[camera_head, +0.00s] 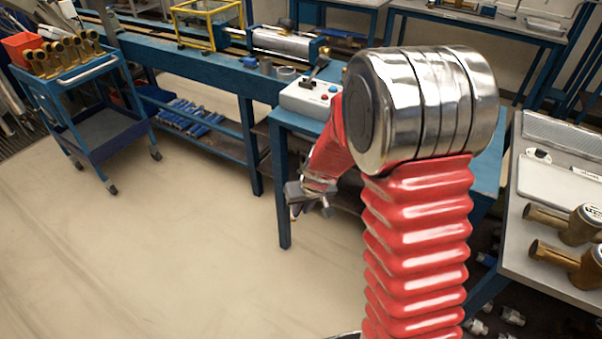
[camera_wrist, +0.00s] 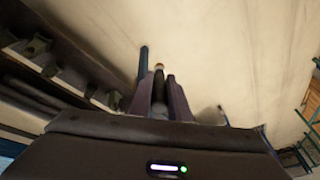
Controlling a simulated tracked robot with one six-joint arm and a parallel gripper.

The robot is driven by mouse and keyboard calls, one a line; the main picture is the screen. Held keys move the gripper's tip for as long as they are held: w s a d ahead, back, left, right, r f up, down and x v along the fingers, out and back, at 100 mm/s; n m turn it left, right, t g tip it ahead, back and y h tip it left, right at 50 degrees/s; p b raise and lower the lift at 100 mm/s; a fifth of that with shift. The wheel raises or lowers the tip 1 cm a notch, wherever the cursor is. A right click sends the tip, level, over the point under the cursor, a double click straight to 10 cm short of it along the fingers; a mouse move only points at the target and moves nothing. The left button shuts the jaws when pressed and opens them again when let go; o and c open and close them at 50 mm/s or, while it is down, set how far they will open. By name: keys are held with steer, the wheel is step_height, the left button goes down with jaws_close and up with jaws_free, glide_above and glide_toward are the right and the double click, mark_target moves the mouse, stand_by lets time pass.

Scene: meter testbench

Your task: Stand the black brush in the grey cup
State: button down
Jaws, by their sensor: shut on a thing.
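My gripper (camera_head: 312,198) hangs low beside the blue bench, over the floor side. In the wrist view its two fingers (camera_wrist: 157,98) are closed around a slim dark thing with a tan tip (camera_wrist: 159,67), which looks like the black brush. Most of it is hidden between the fingers, and its tip points away from the wrist camera over the pale floor. Two small grey round things stand on the bench, a wider one (camera_head: 286,73) and a narrower one (camera_head: 265,67). Either may be the grey cup; I cannot tell which.
A control box (camera_head: 308,97) with buttons stands on the blue bench near the grey things. A blue trolley (camera_head: 87,85) with brass meters is at left. A bench (camera_head: 560,235) with brass meters is at right. The pale floor at left is clear.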

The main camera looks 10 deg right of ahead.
steer(key=f, duration=0.1)
steer(key=s+f, duration=0.1)
steer(key=f, duration=0.1)
steer(key=s+f, duration=0.1)
steer(key=f, duration=0.1)
steer(key=shift+s+d+f, duration=0.15)
